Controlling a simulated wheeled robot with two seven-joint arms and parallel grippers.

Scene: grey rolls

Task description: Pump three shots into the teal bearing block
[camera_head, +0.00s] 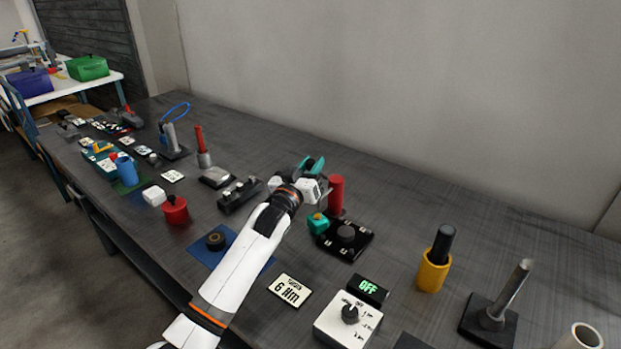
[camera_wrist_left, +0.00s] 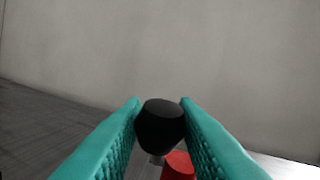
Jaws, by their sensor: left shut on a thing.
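My left gripper (camera_head: 316,166) reaches in from the lower left, and its teal fingers are shut on a black knob (camera_wrist_left: 160,126). In the left wrist view the knob sits between the two fingertips, with a red part (camera_wrist_left: 178,165) below it. In the head view a red cylinder (camera_head: 336,194) stands upright just right of the gripper; the knob is hidden there. The teal bearing block (camera_head: 318,224), with a yellow bit on top, is in front of the red cylinder, at the left edge of a black plate with a round dial. My right gripper is not in view.
A white dial box (camera_head: 348,320), an "OFF" display (camera_head: 368,290) and a "6 Hm" card (camera_head: 290,291) lie in front. A yellow cup (camera_head: 433,272) and a black stand with a metal lever (camera_head: 494,312) are on the right. Many small items crowd the table's left.

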